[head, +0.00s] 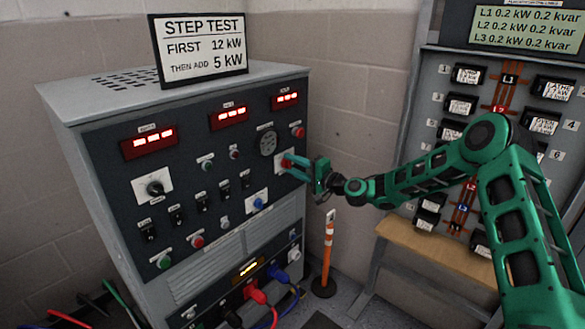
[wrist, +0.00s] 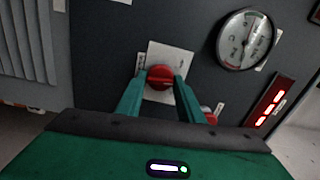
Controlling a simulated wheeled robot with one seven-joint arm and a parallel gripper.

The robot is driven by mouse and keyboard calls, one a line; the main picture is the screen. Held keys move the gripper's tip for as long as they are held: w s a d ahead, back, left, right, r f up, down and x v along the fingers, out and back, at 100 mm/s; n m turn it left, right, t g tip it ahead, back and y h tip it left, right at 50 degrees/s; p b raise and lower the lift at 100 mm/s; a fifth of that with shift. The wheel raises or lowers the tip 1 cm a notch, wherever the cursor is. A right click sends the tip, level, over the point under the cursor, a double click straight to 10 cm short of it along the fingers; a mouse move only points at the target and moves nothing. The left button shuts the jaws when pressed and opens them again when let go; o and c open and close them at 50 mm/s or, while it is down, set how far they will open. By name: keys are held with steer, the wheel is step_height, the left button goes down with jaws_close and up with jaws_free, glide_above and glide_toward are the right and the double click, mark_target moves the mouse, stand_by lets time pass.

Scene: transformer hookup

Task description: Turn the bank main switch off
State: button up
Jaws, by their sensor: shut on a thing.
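A red knob (head: 286,161) on a pale square plate sits on the right side of the dark front panel of the grey cabinet. My gripper (head: 293,165) reaches it from the right. In the wrist view the red knob (wrist: 159,77) is between the two green fingers of my gripper (wrist: 160,88), which are shut on it. The small label beside the plate is too small to read, so I cannot tell the knob's marked position. Part of the plate is hidden by the fingers.
A round gauge (head: 267,143) is close above the knob, and a red button (head: 298,132) is above right. A blue knob (head: 258,204) is below. An orange-and-white post (head: 328,250) stands right of the cabinet. A board with labelled blocks (head: 468,75) is at right.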

steer(key=shift+s+f+n, duration=0.1)
steer(key=shift+f+n, duration=0.1)
steer(key=shift+n, duration=1.7)
steer(key=shift+f+n, duration=0.15)
steer(key=shift+n, duration=1.75)
steer(key=shift+d, duration=0.15)
steer(key=o, duration=0.9)
steer(key=shift+o, duration=0.7)
steer(key=shift+r, duration=0.15)
steer(key=v, duration=1)
steer(key=shift+d, duration=0.25)
steer(key=shift+s, duration=0.15)
